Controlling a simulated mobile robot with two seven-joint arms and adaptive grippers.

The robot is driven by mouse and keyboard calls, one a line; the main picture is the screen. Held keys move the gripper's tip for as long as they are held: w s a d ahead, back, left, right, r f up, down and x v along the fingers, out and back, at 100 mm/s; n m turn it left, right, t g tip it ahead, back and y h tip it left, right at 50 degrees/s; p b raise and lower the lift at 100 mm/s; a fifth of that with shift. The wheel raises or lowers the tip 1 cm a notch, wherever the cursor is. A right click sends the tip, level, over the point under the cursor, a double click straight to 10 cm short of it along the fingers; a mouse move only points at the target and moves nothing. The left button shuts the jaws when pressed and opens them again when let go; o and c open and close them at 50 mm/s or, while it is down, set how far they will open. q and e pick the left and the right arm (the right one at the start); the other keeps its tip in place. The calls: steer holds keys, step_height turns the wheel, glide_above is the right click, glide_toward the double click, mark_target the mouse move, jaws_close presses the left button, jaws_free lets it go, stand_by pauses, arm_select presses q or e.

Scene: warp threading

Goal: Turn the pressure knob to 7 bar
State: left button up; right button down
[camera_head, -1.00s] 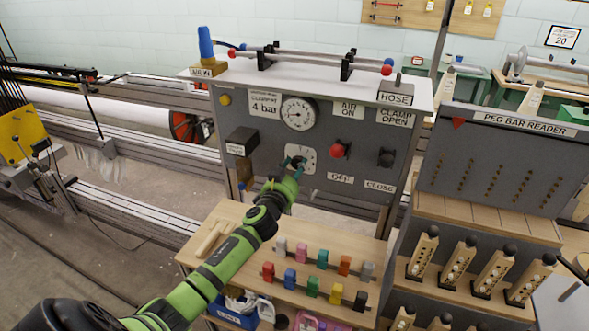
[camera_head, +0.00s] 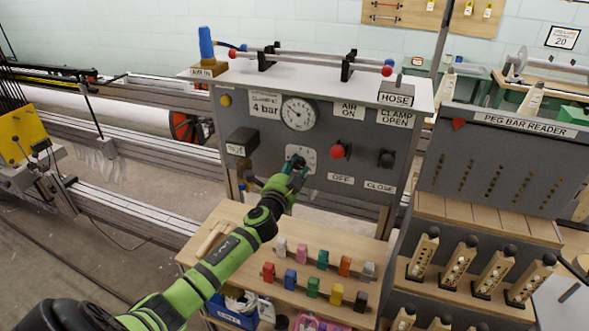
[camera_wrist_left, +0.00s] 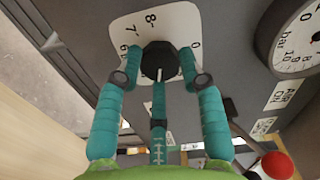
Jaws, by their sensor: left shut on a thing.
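The black pressure knob (camera_wrist_left: 160,60) sits on a white dial plate (camera_wrist_left: 125,25) with printed numbers; 6, 7, 8 and 0 are readable in the left wrist view. A white line on the knob points toward my gripper's palm. My left gripper (camera_head: 298,164) is shut on the knob, one teal fingertip on each side of it; the gripper also shows in the left wrist view (camera_wrist_left: 160,62). The round pressure gauge (camera_head: 299,113) is above the knob, with its needle toward the upper left. My right gripper is not in view.
The grey panel carries a red knob (camera_head: 340,151) and a black knob (camera_head: 386,159) to the right, and a black box (camera_head: 242,142) to the left. Below is a wooden shelf (camera_head: 228,212) with several coloured pegs. The peg bar reader (camera_head: 500,160) stands at right.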

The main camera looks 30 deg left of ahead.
arm_select(q)
steer(key=m, duration=0.6)
steer(key=shift+w+d+r+m, duration=0.1)
steer(key=shift+r+m, duration=0.2)
steer(key=m+p, duration=0.1)
steer(key=m, duration=0.5)
steer(key=shift+f+p, duration=0.1)
steer(key=shift+p, duration=0.25)
steer(key=m+p, duration=0.2)
steer(key=m, duration=0.4)
steer(key=shift+f+m, duration=0.15)
steer(key=shift+m, duration=0.25)
steer(key=m+p, duration=0.1)
steer(key=m, duration=0.3)
steer(key=shift+f+m+p, duration=0.15)
steer(key=shift+m+p, duration=0.3)
steer(key=shift+m, duration=0.35)
steer(key=shift+f, duration=0.1)
steer(key=o, duration=1.1)
steer(key=shift+o, duration=0.3)
